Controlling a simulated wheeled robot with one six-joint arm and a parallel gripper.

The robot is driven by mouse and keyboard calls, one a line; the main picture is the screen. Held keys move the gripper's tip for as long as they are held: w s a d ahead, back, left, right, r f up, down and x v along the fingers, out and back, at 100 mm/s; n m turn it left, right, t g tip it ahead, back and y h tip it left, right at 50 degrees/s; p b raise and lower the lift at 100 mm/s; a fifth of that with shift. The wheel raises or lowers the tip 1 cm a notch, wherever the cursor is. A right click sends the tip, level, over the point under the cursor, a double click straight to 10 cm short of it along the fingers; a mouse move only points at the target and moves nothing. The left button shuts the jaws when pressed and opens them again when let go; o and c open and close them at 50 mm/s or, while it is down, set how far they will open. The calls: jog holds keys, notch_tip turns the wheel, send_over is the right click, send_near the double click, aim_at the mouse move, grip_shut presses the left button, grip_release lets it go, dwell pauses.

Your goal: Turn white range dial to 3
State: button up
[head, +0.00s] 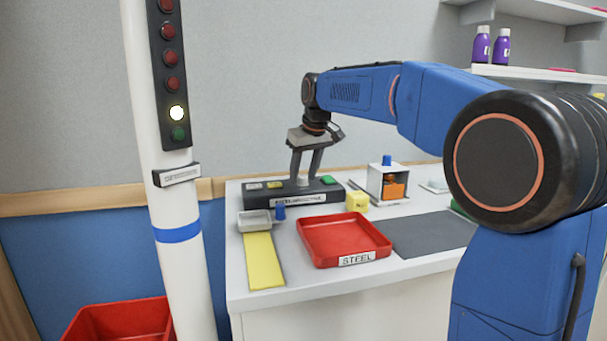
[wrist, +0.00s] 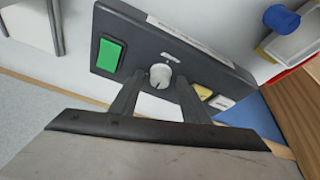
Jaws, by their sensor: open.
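The white range dial (wrist: 160,76) sits on the dark control box between a green button and two smaller buttons. A dark pointer line shows on its near edge, but its number cannot be read. The dark control box (head: 292,194) stands at the back left of the white table. My gripper (head: 305,180) points down over the box, with its fingers apart. In the wrist view my gripper (wrist: 158,88) has one fingertip on each side of the dial; whether they touch it cannot be told. In the head view the dial is mostly hidden by the fingers.
The green button (wrist: 109,57) is close beside one finger. A red tray (head: 345,240) labelled STEEL, a yellow block (head: 357,201), a grey dish (head: 255,220) and a yellow strip (head: 263,260) lie in front. A white pole (head: 165,190) with lamps, one lit, stands left.

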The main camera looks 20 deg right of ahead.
jog(key=c, duration=1.1)
jog(key=shift+o, duration=0.2)
jog(key=m+h, duration=0.1)
jog(key=m, duration=0.1)
jog(key=m+h, duration=0.1)
jog(key=m, duration=0.2)
jog(key=shift+a+m, duration=0.2)
jog(key=shift+m, duration=0.1)
jog(key=m+h, duration=0.1)
jog(key=m, duration=0.3)
jog(key=shift+w+g+h, duration=0.1)
jog(key=shift+g+h, duration=0.2)
jog(key=shift+h, duration=0.1)
jog(key=shift+m, duration=0.3)
jog(key=o, duration=1.1)
jog(key=shift+c, duration=0.2)
